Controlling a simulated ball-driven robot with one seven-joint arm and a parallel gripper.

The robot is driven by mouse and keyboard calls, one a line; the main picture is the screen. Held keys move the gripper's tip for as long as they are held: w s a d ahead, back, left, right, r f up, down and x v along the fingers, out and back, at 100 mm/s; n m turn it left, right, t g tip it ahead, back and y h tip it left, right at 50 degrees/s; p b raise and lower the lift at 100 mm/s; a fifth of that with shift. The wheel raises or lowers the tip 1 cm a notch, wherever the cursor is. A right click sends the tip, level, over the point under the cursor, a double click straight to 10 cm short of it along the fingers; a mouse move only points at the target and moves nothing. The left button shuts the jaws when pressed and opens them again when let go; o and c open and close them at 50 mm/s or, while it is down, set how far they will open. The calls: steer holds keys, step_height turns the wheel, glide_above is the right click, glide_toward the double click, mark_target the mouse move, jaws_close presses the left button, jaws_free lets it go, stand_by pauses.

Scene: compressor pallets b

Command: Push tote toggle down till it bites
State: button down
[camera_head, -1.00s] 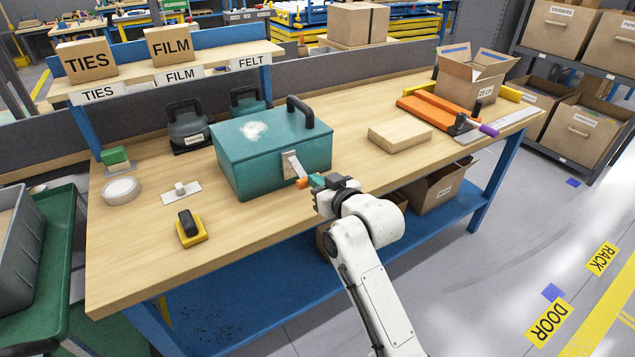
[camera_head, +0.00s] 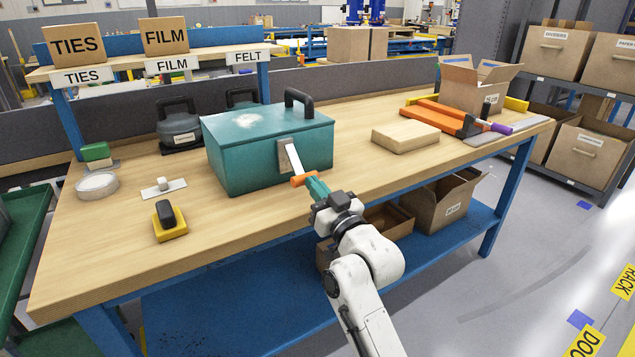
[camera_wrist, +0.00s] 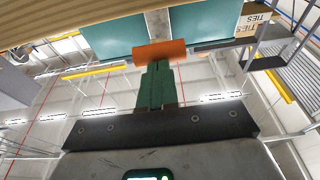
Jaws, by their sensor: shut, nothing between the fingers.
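The teal tote (camera_head: 265,150) stands on the workbench with its lid closed and a black handle on top. Its toggle (camera_head: 293,158) is a pale metal lever on the front face, angled outward and down to an orange grip (camera_head: 303,179). My gripper (camera_head: 314,184) is shut and empty, its green fingertips right at the orange grip. In the wrist view the fingertips (camera_wrist: 158,66) meet or nearly meet the orange grip (camera_wrist: 160,50), with the toggle's lever (camera_wrist: 157,22) and teal tote (camera_wrist: 110,35) behind. I cannot tell whether they touch.
A yellow-and-black block (camera_head: 168,222), a white plate with a knob (camera_head: 163,188) and a tape roll (camera_head: 97,185) lie left of the tote. A flat cardboard box (camera_head: 405,136) lies right. The bench front is clear. Open boxes (camera_head: 440,195) stand on the lower shelf.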

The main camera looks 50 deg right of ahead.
steer(key=shift+w+d+f+t+h+b, duration=0.15)
steer(key=shift+f+t+b, duration=0.25)
steer(key=shift+b, duration=0.75)
steer(key=shift+w+a+f+t+h+b, duration=0.1)
steer(key=shift+w+f+t+b, duration=0.25)
steer(key=shift+b, duration=0.75)
steer(key=shift+d+f+t+h+b, duration=0.1)
steer(key=shift+f+t+b, duration=0.15)
steer(key=shift+f+b, duration=0.6)
steer(key=b, duration=0.3)
steer(key=shift+w+r+t, duration=0.15)
steer(key=shift+w+t, duration=0.05)
steer(key=shift+t, duration=0.1)
steer(key=shift+w+b, duration=0.1)
steer(key=shift+b, duration=0.35)
steer(key=shift+r, duration=0.1)
steer(key=b+v, duration=0.3)
steer(key=v, duration=0.8)
steer(key=shift+f, duration=0.2)
steer(key=shift+w+d+r, duration=0.1)
steer(key=shift+w+d, duration=0.1)
